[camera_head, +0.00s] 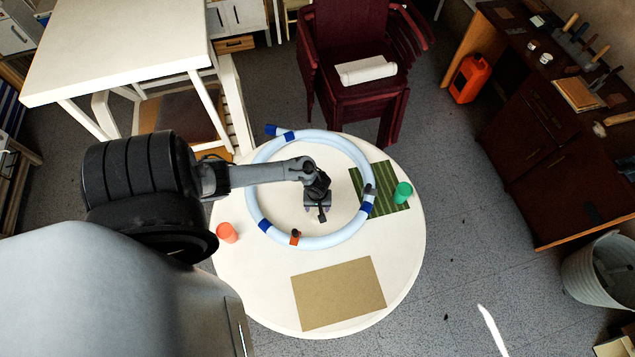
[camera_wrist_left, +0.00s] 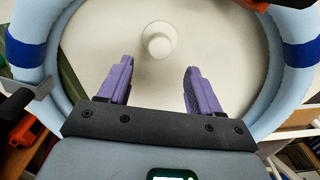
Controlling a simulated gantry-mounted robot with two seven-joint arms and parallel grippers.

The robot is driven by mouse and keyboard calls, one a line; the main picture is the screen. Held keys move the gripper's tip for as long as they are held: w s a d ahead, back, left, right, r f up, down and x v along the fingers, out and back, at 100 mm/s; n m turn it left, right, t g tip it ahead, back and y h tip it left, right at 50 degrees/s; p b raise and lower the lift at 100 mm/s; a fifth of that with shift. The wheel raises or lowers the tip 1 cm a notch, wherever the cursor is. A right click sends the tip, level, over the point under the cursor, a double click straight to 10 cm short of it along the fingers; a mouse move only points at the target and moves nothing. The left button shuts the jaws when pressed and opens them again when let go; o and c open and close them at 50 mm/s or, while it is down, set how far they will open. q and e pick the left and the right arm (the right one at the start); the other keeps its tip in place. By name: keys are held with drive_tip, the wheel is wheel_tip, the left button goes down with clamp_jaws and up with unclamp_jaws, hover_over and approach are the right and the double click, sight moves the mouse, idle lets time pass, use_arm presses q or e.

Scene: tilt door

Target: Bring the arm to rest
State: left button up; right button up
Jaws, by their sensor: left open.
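My left arm reaches in from the left in the head view, and its gripper (camera_head: 319,207) hangs over the round white table (camera_head: 401,262). It is inside the outline of a light blue ring (camera_head: 322,243) with dark blue bands. In the left wrist view my left gripper (camera_wrist_left: 158,85) has its two purple fingers spread, with nothing between them. A small white round knob-like piece (camera_wrist_left: 158,42) shows beyond the fingertips; the head view does not show it clearly. The ring (camera_wrist_left: 296,75) passes around the gripper at both sides there. My right gripper is not visible.
On the round table are an orange cup (camera_head: 227,233), a green cup (camera_head: 403,192), a striped green mat (camera_head: 385,174) and a tan board (camera_head: 338,294). Dark red chairs (camera_head: 352,60) stand behind, a white table (camera_head: 125,45) at upper left, and a dark workbench (camera_head: 545,120) at right.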

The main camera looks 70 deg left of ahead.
use_arm(q)
drive_tip(key=shift+r, duration=1.15)
drive_tip(key=shift+d, duration=0.1)
